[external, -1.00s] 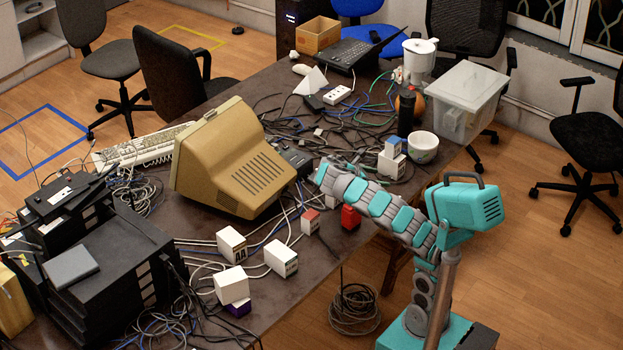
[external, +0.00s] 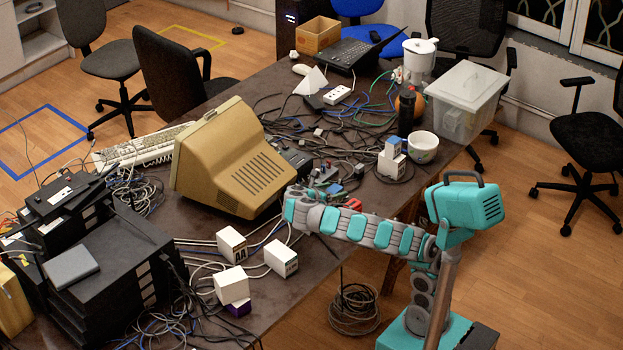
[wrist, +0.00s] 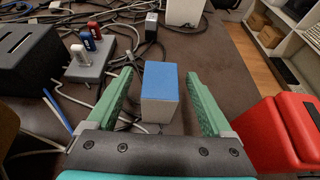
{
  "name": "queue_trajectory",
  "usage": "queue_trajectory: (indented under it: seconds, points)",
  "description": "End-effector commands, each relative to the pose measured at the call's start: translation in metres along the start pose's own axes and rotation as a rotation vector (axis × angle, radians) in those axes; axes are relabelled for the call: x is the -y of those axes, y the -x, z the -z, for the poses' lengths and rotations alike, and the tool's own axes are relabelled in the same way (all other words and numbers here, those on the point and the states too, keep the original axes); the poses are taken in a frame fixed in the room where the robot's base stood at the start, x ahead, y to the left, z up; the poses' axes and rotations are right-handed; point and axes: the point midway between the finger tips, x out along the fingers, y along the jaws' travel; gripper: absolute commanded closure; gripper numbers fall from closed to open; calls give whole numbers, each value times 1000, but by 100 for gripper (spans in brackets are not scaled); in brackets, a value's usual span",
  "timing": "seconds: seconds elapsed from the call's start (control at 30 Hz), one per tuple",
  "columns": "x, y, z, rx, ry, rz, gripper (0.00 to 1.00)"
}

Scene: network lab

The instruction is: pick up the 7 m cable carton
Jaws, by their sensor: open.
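A small pale carton with a blue top (wrist: 160,98) stands upright on the dark table in the wrist view. My gripper (wrist: 158,76) is open, its green fingers on either side of this carton, with a gap on both sides. In the external view a small blue patch (external: 333,188) beside my arm looks like this carton's top. No length marking is readable, so I cannot tell which is the 7 m carton.
A red box (wrist: 275,132) is close to my right finger. A grey block with coloured levers (wrist: 88,60) and a black box (wrist: 27,52) stand at the left. Loose cables lie around them. The beige monitor (external: 225,160) stands left of my arm in the external view.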

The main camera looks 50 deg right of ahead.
Motion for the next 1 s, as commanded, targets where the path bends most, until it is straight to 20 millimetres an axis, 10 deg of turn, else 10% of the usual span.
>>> queue_trajectory:
  seconds: [0.5, 1.0]
  points:
    - [1, -36, 12, -1, 2, 5, 15]
    - [1, -36, 14, -3, 3, 6, 71]
